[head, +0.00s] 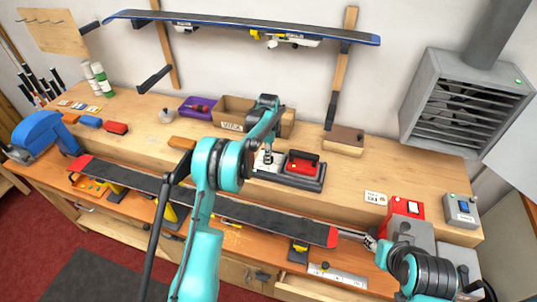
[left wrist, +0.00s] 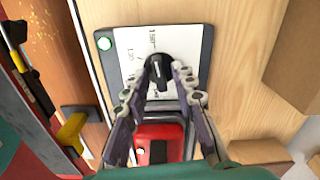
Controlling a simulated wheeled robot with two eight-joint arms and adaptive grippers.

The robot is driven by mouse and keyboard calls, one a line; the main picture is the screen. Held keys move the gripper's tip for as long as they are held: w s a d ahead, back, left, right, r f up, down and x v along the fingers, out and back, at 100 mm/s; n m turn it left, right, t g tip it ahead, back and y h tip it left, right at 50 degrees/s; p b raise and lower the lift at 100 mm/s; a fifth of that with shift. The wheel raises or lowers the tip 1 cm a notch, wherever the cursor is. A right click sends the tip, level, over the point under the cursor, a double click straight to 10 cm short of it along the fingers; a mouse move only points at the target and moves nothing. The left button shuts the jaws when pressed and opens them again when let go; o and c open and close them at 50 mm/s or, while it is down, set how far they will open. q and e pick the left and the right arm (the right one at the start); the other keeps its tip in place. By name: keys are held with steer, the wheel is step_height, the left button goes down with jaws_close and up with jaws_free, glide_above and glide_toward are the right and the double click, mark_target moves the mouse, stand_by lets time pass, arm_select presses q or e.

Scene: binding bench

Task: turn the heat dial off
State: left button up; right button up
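The heat dial (left wrist: 160,72) is a black knob with a pale pointer line on a white panel (left wrist: 133,40) with printed marks. In the head view the panel (head: 263,166) is partly hidden behind my left gripper (head: 268,157), which points down at it. In the left wrist view the two fingertips of my left gripper (left wrist: 161,74) lie close against both sides of the knob, with no clear gap.
A red iron (head: 302,164) rests in a dark holder right beside the dial panel. A long black ski (head: 270,216) lies along the front of the bench. A cardboard bin (head: 230,127) and a purple box (head: 196,108) stand behind. A red switch box (head: 405,207) is at the right.

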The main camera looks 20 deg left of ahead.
arm_select(q)
jaws_close()
